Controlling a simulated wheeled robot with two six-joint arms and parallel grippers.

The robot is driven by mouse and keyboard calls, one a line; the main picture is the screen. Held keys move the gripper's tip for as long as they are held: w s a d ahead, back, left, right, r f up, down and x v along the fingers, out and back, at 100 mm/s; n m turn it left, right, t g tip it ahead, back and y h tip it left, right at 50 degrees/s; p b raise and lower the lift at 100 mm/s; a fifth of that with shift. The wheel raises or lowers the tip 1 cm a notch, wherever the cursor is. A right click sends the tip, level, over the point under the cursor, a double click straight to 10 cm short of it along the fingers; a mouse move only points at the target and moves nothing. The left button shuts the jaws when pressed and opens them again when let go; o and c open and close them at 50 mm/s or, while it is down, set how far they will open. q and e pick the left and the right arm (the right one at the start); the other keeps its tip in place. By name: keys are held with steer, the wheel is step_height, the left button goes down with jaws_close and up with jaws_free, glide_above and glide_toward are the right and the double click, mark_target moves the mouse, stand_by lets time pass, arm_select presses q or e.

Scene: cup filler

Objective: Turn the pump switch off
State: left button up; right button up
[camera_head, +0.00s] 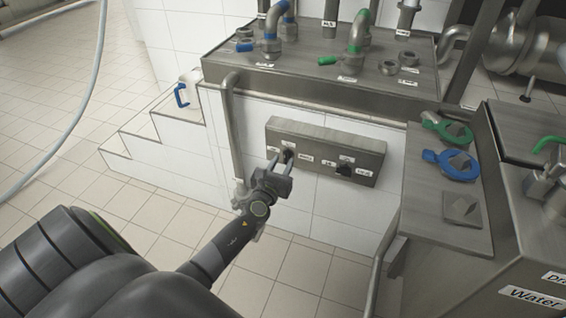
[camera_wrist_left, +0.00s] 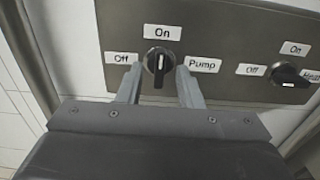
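The black pump switch (camera_wrist_left: 158,64) is a round knob on a grey metal panel (camera_wrist_left: 225,65). Its raised grip stands upright, in line with the "On" label above it; "Off" is to its left and "Pump" to its right. In the head view the pump switch (camera_head: 288,156) is partly covered by my left gripper (camera_head: 279,163). In the left wrist view the two fingers of my left gripper (camera_wrist_left: 159,80) are apart, one on each side of the knob. I cannot tell whether they touch it. My right gripper is not in view.
The heater switch (camera_head: 343,169) sits right of the pump switch on the same panel. A vertical pipe (camera_head: 232,130) runs left of the panel. Above is a metal counter (camera_head: 310,70) with pipes and valves. A metal cabinet (camera_head: 435,190) bounds the right. Tiled floor lies open at left.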

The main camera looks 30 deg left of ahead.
arm_select(q)
steer(key=shift+w+a, duration=0.15)
steer(key=shift+w, duration=0.45)
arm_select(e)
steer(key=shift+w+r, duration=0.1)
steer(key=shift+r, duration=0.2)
arm_select(q)
jaws_close()
